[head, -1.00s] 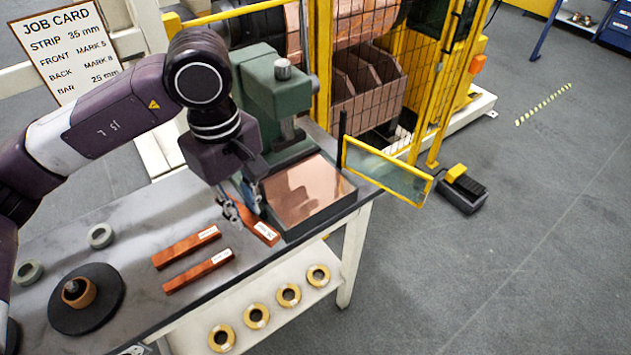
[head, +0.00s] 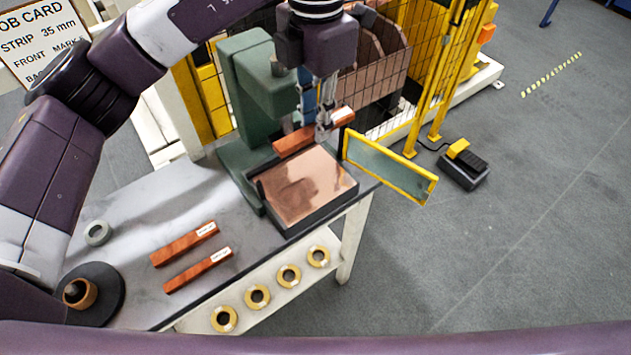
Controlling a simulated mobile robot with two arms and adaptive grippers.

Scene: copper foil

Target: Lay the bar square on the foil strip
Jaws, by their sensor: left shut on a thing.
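My left gripper (head: 320,132) comes down from the top and is shut on a copper-coloured bar (head: 292,143). The bar is at the far edge of the foil strip (head: 300,187), slanting up to the right. I cannot tell whether it touches the foil or hangs above it. The foil is a shiny copper sheet on the dark bed of the green press (head: 250,90). Two more bars lie on the table, a back one (head: 182,244) and a front one (head: 196,271), each with a white label. My right gripper is not in view.
A yellow-framed clear guard (head: 390,166) stands at the bed's right side. A grey ring (head: 97,233) and a dark round base with a brown roll (head: 80,293) are at the table's left. Several brass rings (head: 257,296) lie on the lower shelf.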

